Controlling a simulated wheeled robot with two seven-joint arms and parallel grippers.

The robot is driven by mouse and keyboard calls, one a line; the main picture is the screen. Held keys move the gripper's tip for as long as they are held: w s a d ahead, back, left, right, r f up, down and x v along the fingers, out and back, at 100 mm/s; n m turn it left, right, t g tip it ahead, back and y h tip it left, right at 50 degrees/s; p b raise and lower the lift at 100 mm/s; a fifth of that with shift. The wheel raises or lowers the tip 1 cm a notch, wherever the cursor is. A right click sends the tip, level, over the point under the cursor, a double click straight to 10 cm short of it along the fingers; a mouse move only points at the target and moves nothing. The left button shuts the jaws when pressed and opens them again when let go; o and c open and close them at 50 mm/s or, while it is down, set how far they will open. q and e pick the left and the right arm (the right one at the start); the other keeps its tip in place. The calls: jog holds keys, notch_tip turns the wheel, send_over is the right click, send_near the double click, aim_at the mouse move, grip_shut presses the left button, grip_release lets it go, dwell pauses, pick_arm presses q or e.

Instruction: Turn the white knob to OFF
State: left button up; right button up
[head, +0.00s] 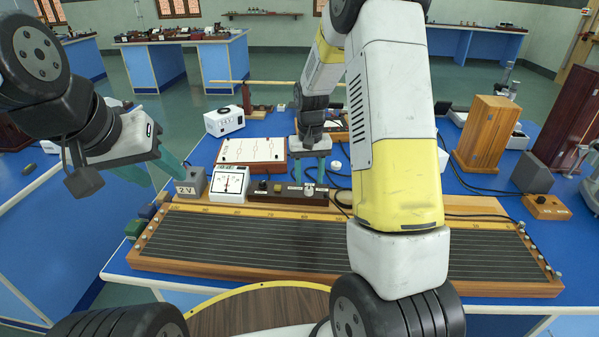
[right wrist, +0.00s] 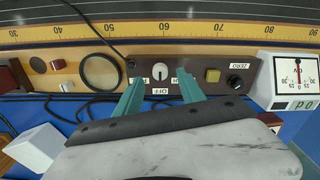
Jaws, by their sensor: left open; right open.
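The white knob (right wrist: 160,71) sits on a dark brown control panel (right wrist: 205,70), which also shows in the head view (head: 265,190). An upside-down OFF label (right wrist: 161,91) is below the knob in the right wrist view, with other small labels at its sides. A dark mark on the knob runs roughly up and down in that view. My right gripper (right wrist: 159,84) is open, its teal fingers either side of the OFF label, tips near the knob; I cannot tell if they touch it. My left gripper (head: 166,174) is open and empty, left of the panel.
A long wire board (head: 250,235) lies in front of the panel. A white meter (head: 231,184) and a grey 2 V block (head: 190,183) stand to the panel's left. A yellow button (right wrist: 212,75) and black ZERO knob (right wrist: 235,81) share the panel. Black cables run nearby.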

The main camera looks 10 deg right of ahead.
aim_at(309, 188)
jog(key=shift+r, duration=2.35)
